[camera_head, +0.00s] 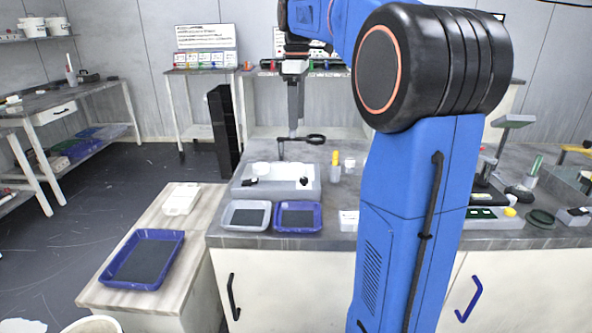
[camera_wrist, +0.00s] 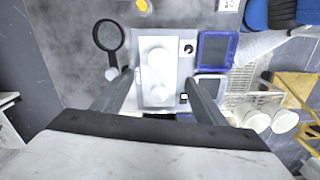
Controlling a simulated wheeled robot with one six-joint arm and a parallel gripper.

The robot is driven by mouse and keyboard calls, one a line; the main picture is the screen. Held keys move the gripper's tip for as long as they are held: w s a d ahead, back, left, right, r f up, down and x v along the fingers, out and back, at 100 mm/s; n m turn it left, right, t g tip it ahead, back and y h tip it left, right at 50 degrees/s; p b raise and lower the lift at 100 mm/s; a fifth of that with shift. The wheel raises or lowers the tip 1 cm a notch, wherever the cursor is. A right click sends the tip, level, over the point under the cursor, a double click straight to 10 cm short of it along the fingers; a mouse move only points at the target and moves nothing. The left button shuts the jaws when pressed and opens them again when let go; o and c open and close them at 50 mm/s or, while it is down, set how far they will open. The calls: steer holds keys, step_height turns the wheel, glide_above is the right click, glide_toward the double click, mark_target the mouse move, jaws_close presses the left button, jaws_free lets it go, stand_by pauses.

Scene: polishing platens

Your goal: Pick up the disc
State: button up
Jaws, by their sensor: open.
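A pale polishing unit (camera_head: 275,190) stands on the grey bench, under my gripper (camera_head: 293,132). In the wrist view the unit's pale top (camera_wrist: 143,80) carries a white round disc (camera_wrist: 159,57) and a second white round shape (camera_wrist: 160,94). I cannot tell which is the task's disc. Small black round parts sit at the unit's right side, one of them a black knob (camera_wrist: 188,48). My gripper is open and empty, and its fingers spread to either side of the unit's top in the wrist view (camera_wrist: 159,80). The gap in height between fingers and disc is unclear.
A pale tray (camera_head: 231,226) and a blue tray (camera_head: 318,222) with dark pads lie in front of the unit. A black ring-headed tool (camera_wrist: 108,36) stands beside it. A yellow-topped bottle (camera_head: 335,160) is close by. A larger blue tray (camera_head: 121,279) lies on the low cabinet.

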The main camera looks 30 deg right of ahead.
glide_above(296, 166)
steer(key=f, duration=1)
steer(key=shift+s+f, duration=0.25)
steer(key=shift+f, duration=0.1)
steer(key=shift+w+f, duration=0.2)
steer(key=shift+f, duration=2.35)
steer(key=shift+c, duration=0.6)
steer(key=c, duration=1.1)
